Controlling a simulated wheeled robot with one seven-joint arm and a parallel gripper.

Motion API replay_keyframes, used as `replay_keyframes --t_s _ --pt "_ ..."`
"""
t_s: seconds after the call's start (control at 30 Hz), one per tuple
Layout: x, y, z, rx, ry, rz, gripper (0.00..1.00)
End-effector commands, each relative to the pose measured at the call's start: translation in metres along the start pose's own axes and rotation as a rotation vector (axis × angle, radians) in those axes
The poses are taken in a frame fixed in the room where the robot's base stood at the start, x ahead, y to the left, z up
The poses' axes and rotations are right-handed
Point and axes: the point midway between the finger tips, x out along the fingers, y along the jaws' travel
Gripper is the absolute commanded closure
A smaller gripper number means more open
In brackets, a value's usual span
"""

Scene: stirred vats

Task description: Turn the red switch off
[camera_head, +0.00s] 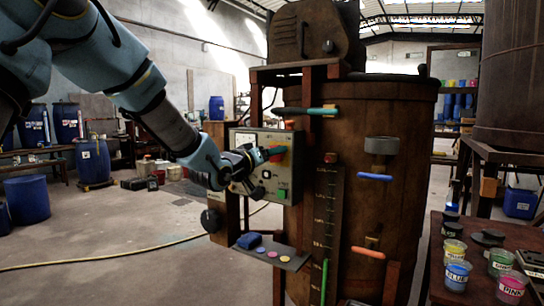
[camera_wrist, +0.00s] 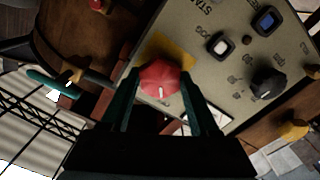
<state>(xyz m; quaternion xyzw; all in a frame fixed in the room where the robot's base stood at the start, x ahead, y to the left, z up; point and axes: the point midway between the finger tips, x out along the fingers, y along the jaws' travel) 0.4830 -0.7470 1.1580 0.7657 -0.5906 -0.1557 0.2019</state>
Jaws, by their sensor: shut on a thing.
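The red switch (camera_wrist: 158,79) is a round, faceted knob with a small white mark, on a yellow plate at the panel's edge. It also shows in the head view (camera_head: 277,152), partly hidden by my gripper. My gripper (camera_wrist: 160,84) has one dark finger on each side of the knob and is shut on it. In the head view my gripper (camera_head: 262,157) reaches the panel from the left. The grey-green control panel (camera_head: 267,138) is fixed to the front of a brown vat. The knob's label is too small to read.
A small shelf (camera_head: 285,257) with coloured discs is below. Labelled cups (camera_head: 457,276) stand at right.

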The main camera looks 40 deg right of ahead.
Motion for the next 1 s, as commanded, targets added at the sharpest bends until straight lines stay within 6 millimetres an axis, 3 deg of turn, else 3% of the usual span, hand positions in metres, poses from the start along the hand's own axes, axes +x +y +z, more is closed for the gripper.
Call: replay_keyframes --t_s 0.3,0.83,0.87,1.0 --pt "-0.0001 -0.0005 0.0006 -0.110 -0.001 -0.001 0.94" --pt "0.0000 -0.0001 0.0009 -0.131 -0.001 0.000 0.94" --pt "0.0001 -0.0001 0.0009 -0.131 -0.001 0.000 0.35" --pt "0.0001 -0.0001 0.0007 -0.130 -0.001 0.000 0.19"
